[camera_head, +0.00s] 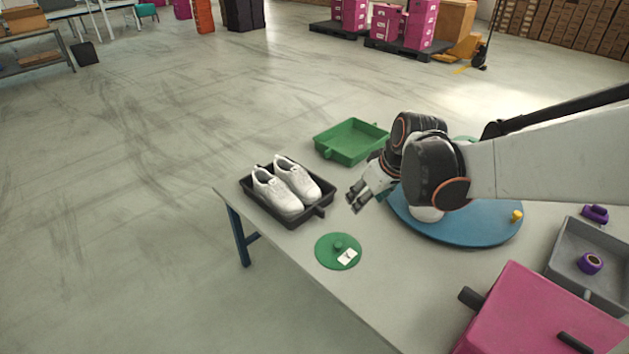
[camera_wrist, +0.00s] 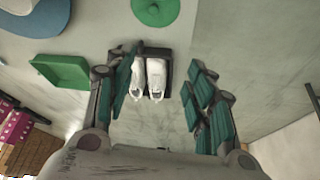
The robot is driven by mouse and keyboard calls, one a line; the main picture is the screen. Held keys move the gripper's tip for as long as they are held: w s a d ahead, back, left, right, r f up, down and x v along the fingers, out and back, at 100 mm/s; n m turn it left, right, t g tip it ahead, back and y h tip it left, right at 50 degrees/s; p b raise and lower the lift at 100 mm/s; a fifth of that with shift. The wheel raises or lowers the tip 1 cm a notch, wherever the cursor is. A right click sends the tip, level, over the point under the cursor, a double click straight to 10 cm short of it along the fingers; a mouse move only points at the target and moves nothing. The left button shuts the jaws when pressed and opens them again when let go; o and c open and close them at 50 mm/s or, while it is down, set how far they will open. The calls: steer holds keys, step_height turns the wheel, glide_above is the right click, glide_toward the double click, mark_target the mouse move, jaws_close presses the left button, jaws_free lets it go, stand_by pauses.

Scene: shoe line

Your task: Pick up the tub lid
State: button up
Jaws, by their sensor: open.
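The tub lid (camera_head: 331,246) is a flat green disc with a small knob and a white label. It lies on the near part of the table, in front of the black tray. In the wrist view the green lid (camera_wrist: 156,8) shows at the top edge, partly cut off. My gripper (camera_head: 354,202) is open and empty above the table, up and to the right of the lid and apart from it. In the wrist view my gripper's fingers (camera_wrist: 160,90) are spread wide, with the shoes showing between them, farther off.
White shoes (camera_head: 286,187) stand in a black tray (camera_head: 317,211). A green tray (camera_head: 349,152) lies behind. A blue round board (camera_head: 455,231) lies under my arm. A pink box (camera_head: 540,315) and a grey tray (camera_head: 581,284) stand at right. Table around the lid is clear.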

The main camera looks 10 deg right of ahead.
steer(key=w+d+f+n, duration=0.2)
steer(key=w+f, duration=0.6)
steer(key=f, duration=0.1)
steer(key=n+g+y, duration=0.2)
steer(key=n, duration=0.1)
glide_toward(339, 244)
steer(key=b+x, duration=0.2)
steer(key=shift+s+d+f, duration=0.1)
steer(key=shift+s+f, duration=0.05)
steer(key=shift+f, duration=0.25)
steer(key=shift+a+b+x, duration=0.1)
steer(key=shift+b+x, duration=0.7)
steer(key=shift+x, duration=0.75)
steer(key=shift+a+b+x, duration=0.15)
steer(key=shift+b+x, duration=0.6)
steer(key=shift+x, duration=0.75)
steer(key=shift+r, duration=0.2)
steer(key=c, duration=1.2)
